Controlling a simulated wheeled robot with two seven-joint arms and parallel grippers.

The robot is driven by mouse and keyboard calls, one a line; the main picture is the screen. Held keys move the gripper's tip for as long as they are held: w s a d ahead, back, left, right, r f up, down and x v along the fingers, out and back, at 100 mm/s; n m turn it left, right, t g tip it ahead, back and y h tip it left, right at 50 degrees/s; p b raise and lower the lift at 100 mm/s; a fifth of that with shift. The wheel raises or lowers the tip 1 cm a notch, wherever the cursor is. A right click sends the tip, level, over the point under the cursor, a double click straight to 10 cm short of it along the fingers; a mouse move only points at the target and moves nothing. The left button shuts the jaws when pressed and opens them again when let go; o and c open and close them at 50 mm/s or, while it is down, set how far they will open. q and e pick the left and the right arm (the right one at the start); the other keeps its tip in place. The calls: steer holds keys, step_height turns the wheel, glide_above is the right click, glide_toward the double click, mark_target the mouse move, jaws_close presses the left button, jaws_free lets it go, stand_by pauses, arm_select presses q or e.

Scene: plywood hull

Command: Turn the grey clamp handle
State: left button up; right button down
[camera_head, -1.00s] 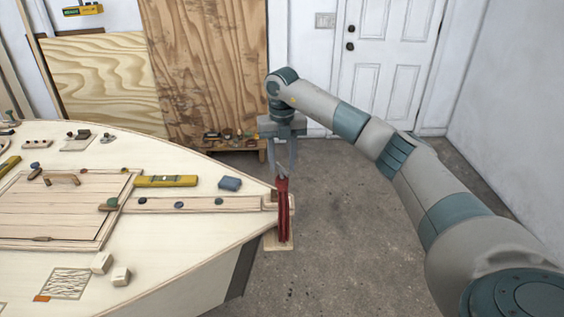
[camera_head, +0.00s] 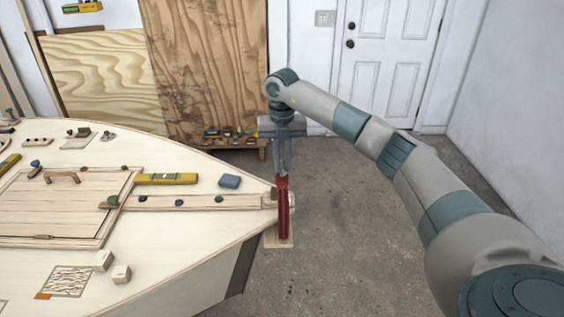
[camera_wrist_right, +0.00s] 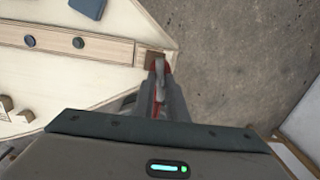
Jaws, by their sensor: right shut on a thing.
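A red clamp (camera_head: 283,212) stands upright at the tip of the plywood hull (camera_head: 205,275) in the head view. A little of its red also shows between my fingers in the right wrist view. My right gripper (camera_head: 284,168) reaches straight down from above onto the clamp's top end. Its fingers are shut on the grey clamp handle (camera_wrist_right: 159,72), which is mostly hidden between them. My left gripper is in neither view.
A blue block (camera_head: 229,181), a yellow level (camera_head: 166,179) and two pale blocks (camera_head: 121,274) lie on the deck. A low bench (camera_head: 235,142) with small items stands behind the hull tip. The concrete floor to the right is clear.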

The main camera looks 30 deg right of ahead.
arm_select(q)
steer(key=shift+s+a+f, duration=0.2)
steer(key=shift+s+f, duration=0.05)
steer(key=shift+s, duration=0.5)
arm_select(e)
steer(key=shift+m, duration=1.2)
steer(key=c, duration=1.7)
jaws_free()
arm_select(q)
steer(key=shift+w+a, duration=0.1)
arm_select(e)
steer(key=shift+o, duration=0.2)
